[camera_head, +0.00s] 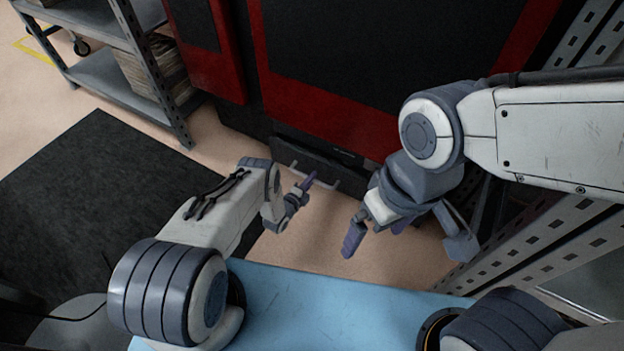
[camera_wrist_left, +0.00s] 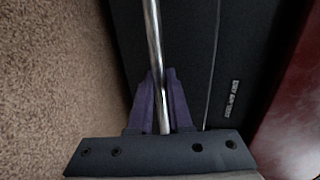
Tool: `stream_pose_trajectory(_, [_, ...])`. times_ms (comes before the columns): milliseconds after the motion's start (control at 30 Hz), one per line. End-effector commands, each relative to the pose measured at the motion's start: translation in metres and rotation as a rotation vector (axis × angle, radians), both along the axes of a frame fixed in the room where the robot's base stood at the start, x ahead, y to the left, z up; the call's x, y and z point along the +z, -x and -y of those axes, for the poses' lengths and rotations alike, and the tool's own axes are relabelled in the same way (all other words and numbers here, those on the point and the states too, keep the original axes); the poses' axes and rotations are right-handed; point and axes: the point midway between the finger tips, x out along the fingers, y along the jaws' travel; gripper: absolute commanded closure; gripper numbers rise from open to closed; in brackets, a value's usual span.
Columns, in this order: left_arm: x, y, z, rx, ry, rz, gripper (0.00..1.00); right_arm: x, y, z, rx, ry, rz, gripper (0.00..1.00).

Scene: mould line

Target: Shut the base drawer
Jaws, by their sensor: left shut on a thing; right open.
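The base drawer (camera_head: 309,162) is a dark front low at the foot of the red and black machine, with a pale bar handle (camera_head: 318,184) across it. My left gripper (camera_head: 303,189) reaches down to the handle's left part. In the left wrist view, the purple fingers (camera_wrist_left: 160,100) are shut around the metal bar handle (camera_wrist_left: 153,45), with the dark drawer front (camera_wrist_left: 195,45) behind it. How far the drawer stands out cannot be told. My right gripper (camera_head: 372,232) is open and empty, above the floor to the right of the drawer.
The red and black machine (camera_head: 330,118) rises behind the drawer. A grey shelf (camera_head: 110,75) with stacked boxes stands at the left, and perforated metal uprights (camera_head: 540,235) stand at the right. A dark mat (camera_head: 85,190) lies on the left floor.

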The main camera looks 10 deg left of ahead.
Motion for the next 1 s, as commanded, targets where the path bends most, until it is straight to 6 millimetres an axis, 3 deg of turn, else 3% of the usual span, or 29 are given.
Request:
stream_pose_trajectory(433, [-0.002, -0.002, 0.0, 0.002, -0.001, -0.001, 1.0, -0.002, 0.0, 0.0, 0.0, 0.0, 0.0, 0.0])
stream_pose_trajectory(700, [-0.004, -0.039, 0.013, 0.001, -0.001, 0.003, 1.0, -0.028, 0.0, 0.0, 0.0, 0.0, 0.0, 0.0])
stream_pose_trajectory(1000, [0.0, -0.043, 0.016, 0.001, -0.001, -0.001, 1.0, -0.026, 0.0, 0.0, 0.0, 0.0, 0.0, 0.0])
